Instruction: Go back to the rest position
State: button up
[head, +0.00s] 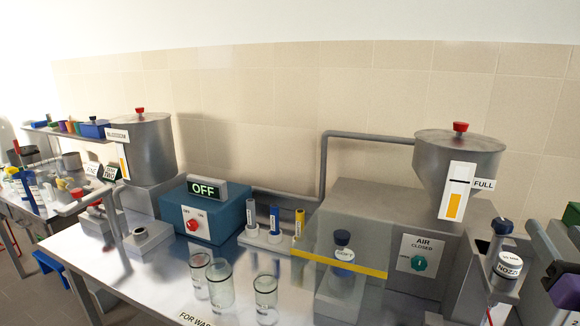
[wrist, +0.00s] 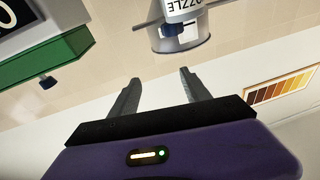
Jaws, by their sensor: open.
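My gripper (wrist: 160,76) shows in the wrist view with its two grey fingers spread apart and nothing between them. A grey cylinder with a white label reading "NOZZLE" (wrist: 182,32) appears beyond the fingertips, apart from them. In the head view a nozzle-labelled cylinder (head: 505,268) stands at the right edge.
The steel bench (head: 165,275) carries a blue box (head: 212,215) with an "OFF" sign, glass jars (head: 220,288), a yellow-edged clear shield (head: 340,262) and a hopper (head: 455,165). A green box (wrist: 45,58) and a colour chart (wrist: 280,90) show in the wrist view.

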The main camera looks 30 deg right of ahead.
jog(key=s+a+f+n+t+y, duration=0.1)
jog(key=a+f+y, duration=0.1)
jog(key=a+f, duration=0.75)
jog(key=a+f+n+t+y, duration=0.15)
jog(key=a+f, duration=0.45)
jog(key=a, duration=0.7)
jog(key=s+a+f+n+g+y, duration=0.1)
jog(key=s+a+f+n+y, duration=0.2)
jog(key=s+a+f+y, duration=0.2)
jog(key=s+a+f+n+g+y, duration=0.1)
jog(key=s+a+f+n+y, duration=0.2)
jog(key=s+a, duration=0.4)
jog(key=a+f+y, duration=0.1)
jog(key=a+y, duration=0.1)
jog(key=a, duration=0.2)
jog(key=shift+s+f+n, duration=0.15)
jog(key=shift+f+n, duration=0.2)
jog(key=shift+g, duration=0.25)
